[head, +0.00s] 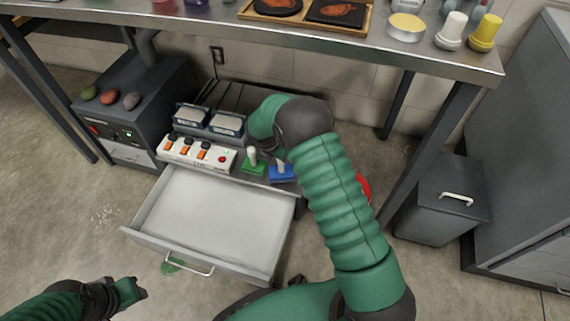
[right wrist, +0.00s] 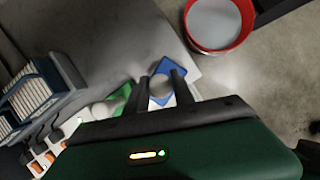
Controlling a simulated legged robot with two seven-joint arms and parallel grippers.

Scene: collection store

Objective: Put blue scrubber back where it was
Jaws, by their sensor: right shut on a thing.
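The blue scrubber (head: 283,174), a blue block with a pale upright handle, is at the front right of the grey drawer cabinet's top, beside a green scrubber (head: 252,168). In the right wrist view my right gripper (right wrist: 164,88) is shut on the handle of the blue scrubber (right wrist: 165,69). I cannot tell whether its base touches the top.
An open, empty drawer (head: 215,215) juts out below the cabinet top. A red bucket (right wrist: 216,48) stands on the floor beside the cabinet. A steel table (head: 350,42) overhangs behind.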

